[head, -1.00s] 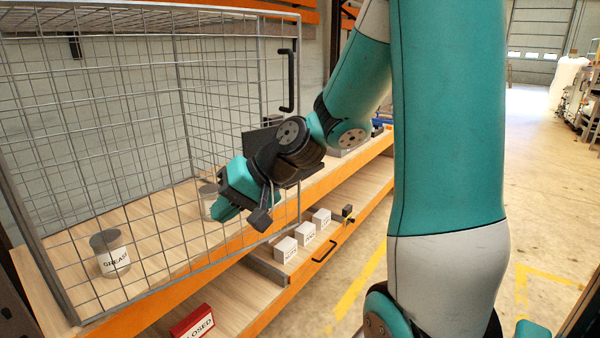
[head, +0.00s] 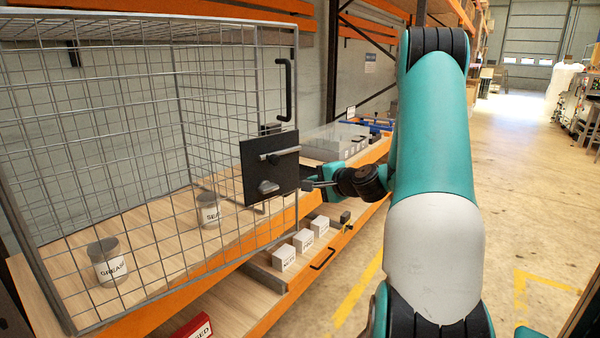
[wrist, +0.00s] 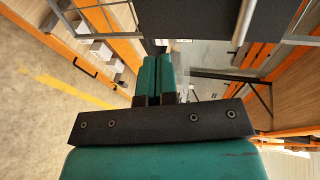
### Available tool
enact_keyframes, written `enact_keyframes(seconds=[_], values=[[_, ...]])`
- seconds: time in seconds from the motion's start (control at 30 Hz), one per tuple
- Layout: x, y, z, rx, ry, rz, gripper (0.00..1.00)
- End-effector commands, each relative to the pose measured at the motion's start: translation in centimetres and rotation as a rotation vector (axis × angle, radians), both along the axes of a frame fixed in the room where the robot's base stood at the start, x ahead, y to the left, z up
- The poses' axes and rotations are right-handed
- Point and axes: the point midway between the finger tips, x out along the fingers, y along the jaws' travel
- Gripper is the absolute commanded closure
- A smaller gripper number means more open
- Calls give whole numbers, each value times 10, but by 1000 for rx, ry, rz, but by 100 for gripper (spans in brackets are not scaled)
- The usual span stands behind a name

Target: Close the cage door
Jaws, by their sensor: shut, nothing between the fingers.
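The wire-mesh cage door (head: 150,262) shows at the left of the head view. It carries an upright black handle (head: 286,90) and a black plate (head: 270,187) with a grey bolt (head: 279,154). Its lower right corner overhangs the orange shelf edge, so it looks ajar; the exact gap is unclear. My gripper (wrist: 158,70) is shut and empty, its teal fingers together in the wrist view. They point toward the dark plate (wrist: 186,18) at the top.
Cups labelled GREASE (head: 108,263) and SEAL (head: 209,210) stand on the wooden shelf inside the cage. Small white boxes (head: 303,240) sit on the lower shelf below my wrist. The floor at the right (head: 530,220) is open.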

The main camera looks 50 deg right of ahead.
Motion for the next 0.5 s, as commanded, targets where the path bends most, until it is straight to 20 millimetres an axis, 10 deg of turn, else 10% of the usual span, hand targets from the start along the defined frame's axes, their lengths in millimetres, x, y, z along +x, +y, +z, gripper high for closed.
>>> enact_keyframes(seconds=[0.5], values=[[65,-10,-8,0,1,1,100]])
